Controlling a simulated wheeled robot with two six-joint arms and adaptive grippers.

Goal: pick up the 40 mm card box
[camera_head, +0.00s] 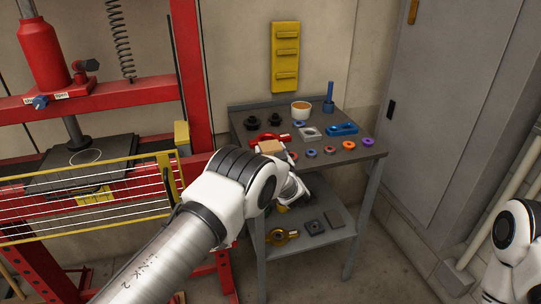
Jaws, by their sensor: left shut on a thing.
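The card box (271,147), a small tan block, shows just beyond my left wrist, over the front left part of the small table's top (364,153). My left gripper (276,155) is at the box and shut on it. My own wrist and forearm hide most of the fingers and the lower part of the box. I cannot tell whether the box touches the table top. My right gripper is not in view; only a link of the right arm shows at the lower right.
A red clamp-like tool (268,138), a white cup (300,109), a blue part (342,129) and several small coloured rings share the table top. A lower shelf (325,213) holds more parts. A red press (190,80) stands left, a grey cabinet (440,100) right.

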